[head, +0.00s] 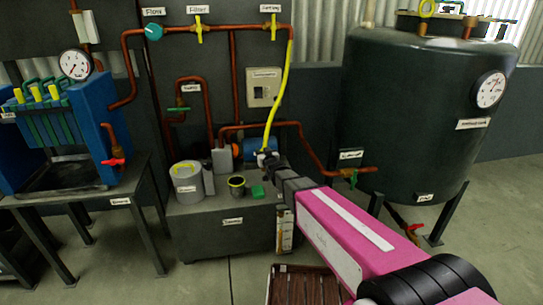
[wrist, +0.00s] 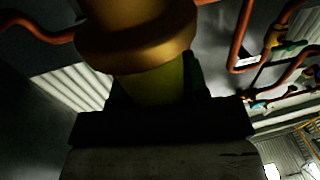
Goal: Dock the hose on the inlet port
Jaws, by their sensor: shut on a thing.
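The yellow hose (head: 280,88) hangs from the end of the copper pipe at the top and runs down to my gripper (head: 268,157). My gripper is shut on the hose near its lower end, above the right part of the low grey bench. In the wrist view, a brass coupling (wrist: 140,42) and a short yellow length (wrist: 150,88) stand between the dark jaws (wrist: 160,118). I cannot tell which fitting is the inlet port; the small labels are mostly unreadable. The coupling's far end is outside the wrist view.
A blue motor (head: 246,149) sits behind. A large dark tank (head: 415,125) stands right, a blue press (head: 92,125) left. A slatted crate (head: 300,287) lies on the floor.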

